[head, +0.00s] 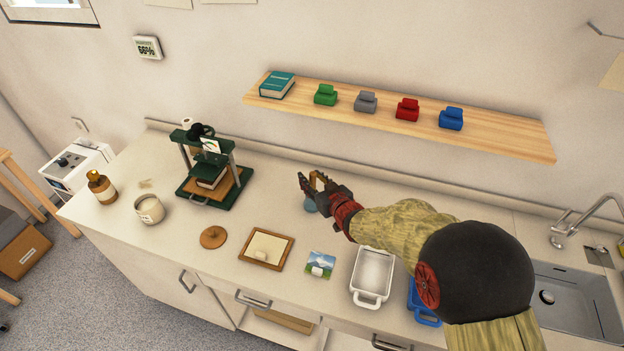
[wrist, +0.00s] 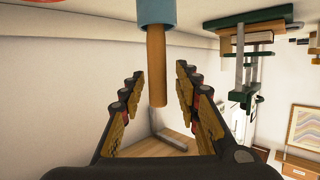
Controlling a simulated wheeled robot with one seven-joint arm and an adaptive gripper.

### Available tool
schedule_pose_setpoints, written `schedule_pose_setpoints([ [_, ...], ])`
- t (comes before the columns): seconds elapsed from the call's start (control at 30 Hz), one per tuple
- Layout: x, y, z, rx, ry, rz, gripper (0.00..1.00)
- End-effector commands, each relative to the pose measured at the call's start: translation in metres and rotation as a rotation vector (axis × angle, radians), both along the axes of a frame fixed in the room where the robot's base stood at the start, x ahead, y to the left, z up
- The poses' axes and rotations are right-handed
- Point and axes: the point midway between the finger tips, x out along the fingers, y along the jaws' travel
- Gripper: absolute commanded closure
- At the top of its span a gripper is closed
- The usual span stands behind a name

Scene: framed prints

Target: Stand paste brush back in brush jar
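A tan wooden brush handle (wrist: 156,65) stands out of a blue and pale grey cylinder, likely the brush jar (wrist: 157,14); the wrist view is upside down. The brush's bristle end is hidden. My gripper (wrist: 160,74) is open, with one finger on each side of the handle and a visible gap to both. In the head view my gripper (head: 310,183) is over the counter's back middle, just above the blue jar (head: 311,206), which it partly covers.
A green press (head: 206,170) stands left. A pale pot (head: 150,209), cork disc (head: 213,237), wooden frame (head: 266,234) and small picture (head: 321,264) lie along the counter. A white tray (head: 372,272) and a blue tray (head: 421,310) are right, before the sink (head: 575,305). A shelf (head: 395,130) hangs behind.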

Motion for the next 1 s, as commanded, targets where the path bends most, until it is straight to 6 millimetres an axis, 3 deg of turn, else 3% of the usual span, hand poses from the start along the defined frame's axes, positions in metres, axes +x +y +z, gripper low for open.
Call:
schedule_pose_setpoints([
  [0.47, -0.008, -0.004, 0.003, 0.0, 0.0, -0.001, 0.64],
  [1.0, -0.091, -0.039, 0.032, 0.0, -0.001, -0.002, 0.64],
])
